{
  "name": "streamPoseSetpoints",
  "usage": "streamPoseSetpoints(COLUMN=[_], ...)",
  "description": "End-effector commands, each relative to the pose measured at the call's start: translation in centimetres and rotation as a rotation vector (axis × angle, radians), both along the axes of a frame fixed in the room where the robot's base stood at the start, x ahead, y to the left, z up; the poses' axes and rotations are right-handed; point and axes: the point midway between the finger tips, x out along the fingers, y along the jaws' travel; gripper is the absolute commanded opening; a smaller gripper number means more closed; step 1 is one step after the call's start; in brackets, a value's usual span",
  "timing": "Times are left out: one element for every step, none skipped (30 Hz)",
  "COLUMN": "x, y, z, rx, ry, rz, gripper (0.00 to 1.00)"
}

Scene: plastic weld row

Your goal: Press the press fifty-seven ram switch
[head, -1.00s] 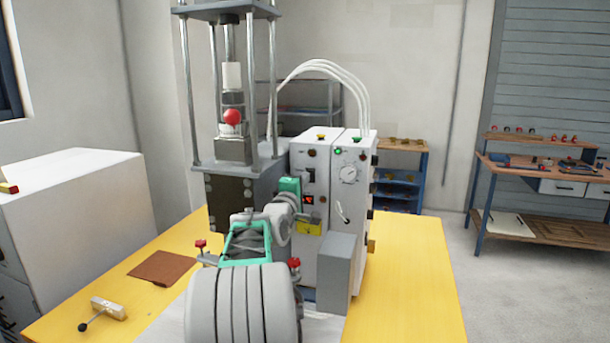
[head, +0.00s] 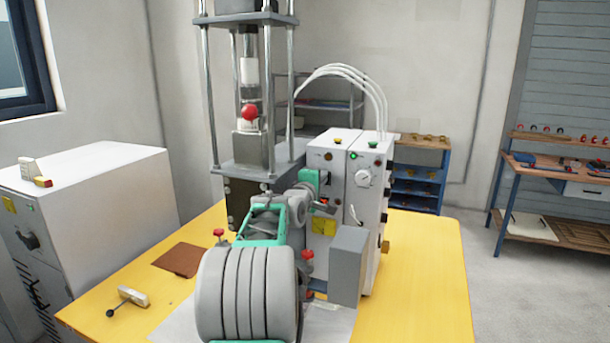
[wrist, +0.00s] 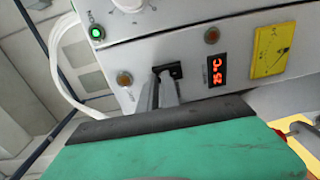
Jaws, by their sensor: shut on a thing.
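The press (head: 252,125) stands on the yellow table, with metal columns and a red ball on its front. Beside it is a white control box (head: 341,240) with lamps, a knob and a red display. In the wrist view, a black switch (wrist: 174,70) sits on the panel between an amber lamp (wrist: 125,78) and the display (wrist: 217,70) reading about 25 °C. My gripper (wrist: 161,84) has its two grey fingers close together with their tips at this switch, shut on it. In the head view my arm partly covers the panel. No switch label is readable.
A grey box (head: 349,266) juts out in front of the control box, right of my arm. Red-topped clamps stand near my arm. A brown pad (head: 181,260) and a small lever piece (head: 130,299) lie on the left of the table (head: 430,270).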

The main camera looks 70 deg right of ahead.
Motion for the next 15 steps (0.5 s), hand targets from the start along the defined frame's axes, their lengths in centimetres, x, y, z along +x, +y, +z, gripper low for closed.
streamPoseSetpoints(x=[0.1,0.1,0.1,0.1,0.1,0.1,0.1,0.0,-0.1,-0.1,-0.1,-0.2,-0.2,-0.2,-0.2], y=[-0.1,-0.1,0.0,0.1,0.3,0.7,1.1,1.6,2.4,3.0,3.8,4.8,5.5,6.3,7.3], z=[0.4,0.4,0.4,0.4,0.4,0.4,0.4,0.4,0.3,0.3,0.4,0.4,0.7,0.8,0.9], rx=[-0.010,-0.011,-0.012,-0.012,-0.013,-0.014,-0.014,-0.014,-0.013,-0.013,-0.013,-0.014,-0.013,-0.012,-0.011], ry=[-0.005,-0.005,-0.005,-0.005,-0.005,-0.005,-0.005,-0.006,-0.005,-0.006,-0.006,-0.006,-0.005,-0.005,-0.005], rz=[0.003,0.003,0.003,0.003,0.004,0.004,0.004,0.003,0.003,0.003,0.004,0.003,0.003,0.003,0.003], gripper=[0.00,0.00,0.00,0.00,0.00,0.00,0.00,0.00,0.00,0.00,0.00,0.00,0.00,0.00,0.00])
